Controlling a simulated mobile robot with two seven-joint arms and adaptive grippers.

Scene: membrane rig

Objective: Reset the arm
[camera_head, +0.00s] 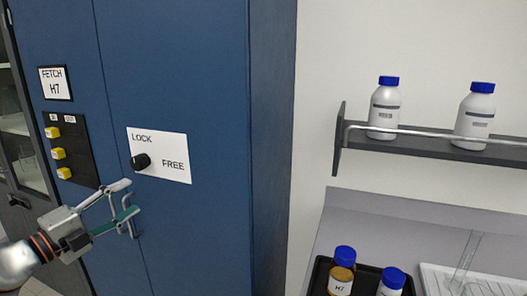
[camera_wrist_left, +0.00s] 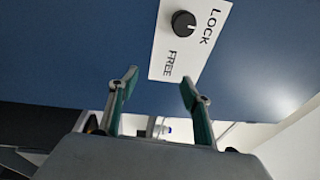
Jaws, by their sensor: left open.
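My left gripper (camera_head: 128,206) is open and empty in front of the blue cabinet (camera_head: 178,70), just below and left of a white plate (camera_head: 175,170) marked LOCK and FREE. A black knob (camera_head: 140,161) sits on that plate; in the left wrist view the knob (camera_wrist_left: 184,24) is beyond the open fingers (camera_wrist_left: 158,88), apart from them. The knob's pointer is too small to read surely. My right gripper is in neither view.
A dark panel (camera_head: 80,176) with several yellow buttons and a FETCH H7 sign (camera_head: 55,83) are left of the plate. Blue-capped bottles stand on a wall shelf (camera_head: 432,146). A brown H7 bottle (camera_head: 342,272) and a white bottle (camera_head: 391,283) stand in a black tray at the lower right.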

